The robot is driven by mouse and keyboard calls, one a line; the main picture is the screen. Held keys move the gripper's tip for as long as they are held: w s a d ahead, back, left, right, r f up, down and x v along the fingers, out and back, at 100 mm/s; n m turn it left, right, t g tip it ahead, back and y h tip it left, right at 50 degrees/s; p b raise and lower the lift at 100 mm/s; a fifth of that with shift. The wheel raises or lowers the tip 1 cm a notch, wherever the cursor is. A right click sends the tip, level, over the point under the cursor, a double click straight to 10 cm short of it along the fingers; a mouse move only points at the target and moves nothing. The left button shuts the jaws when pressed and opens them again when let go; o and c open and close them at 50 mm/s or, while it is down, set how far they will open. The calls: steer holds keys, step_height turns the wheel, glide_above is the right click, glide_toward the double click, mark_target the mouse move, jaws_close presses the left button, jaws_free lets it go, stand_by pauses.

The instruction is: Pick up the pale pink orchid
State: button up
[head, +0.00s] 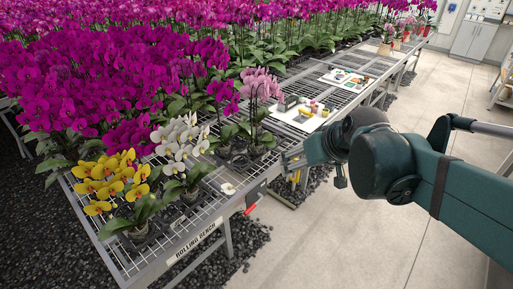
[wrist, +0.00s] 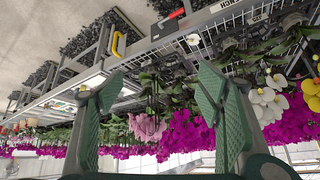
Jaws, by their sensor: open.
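The pale pink orchid (head: 260,84) stands potted near the front edge of the mesh bench (head: 140,257), right of the white orchid (head: 181,137). Its pot is small and dark. My gripper (head: 288,160) is at the bench edge, to the right of and below the blooms in the head view. In the wrist view, which is upside down, my gripper (wrist: 160,85) has its two green fingers spread wide. The pale pink blooms (wrist: 147,127) show between them, farther off, with nothing held. Finger contact with the plant is not visible.
Yellow orchids (head: 112,182) stand at the near left, and dense magenta orchids (head: 80,75) fill the bench behind. A white tray (head: 303,116) with small pots lies right of the pale pink orchid. A loose white bloom (head: 228,188) lies near the edge. The concrete aisle (head: 330,230) is clear.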

steer(key=w+a+f+n+y+b, duration=0.1)
steer(key=w+a+f, duration=0.1)
steer(key=w, duration=0.6)
steer(key=w+a+f+n+y+b, duration=0.1)
steer(key=w, duration=0.8)
steer(key=n+t+y+b, duration=0.2)
steer(key=n+y+b, duration=0.2)
glide_above(262, 144)
steer(key=s+d, duration=0.2)
steer(key=s, duration=0.7)
step_height(262, 144, down, 17)
steer(key=w+f, duration=0.2)
steer(key=f, duration=0.1)
steer(key=w+f+n+y+b, duration=0.1)
steer(key=w+f, duration=0.2)
steer(key=f, duration=0.1)
steer(key=w+f+n, duration=0.1)
steer(key=w+f, duration=0.1)
steer(key=f, duration=0.2)
steer(key=shift+w+d+f+y, duration=0.15)
steer(key=shift+w+y, duration=0.15)
steer(key=shift+b+x, duration=0.4)
steer(key=shift+x, duration=0.9)
steer(key=shift+w+b+x, duration=0.2)
steer(key=shift+b+x, duration=0.65)
steer(key=shift+x, duration=1.7)
steer(key=shift+d, duration=0.1)
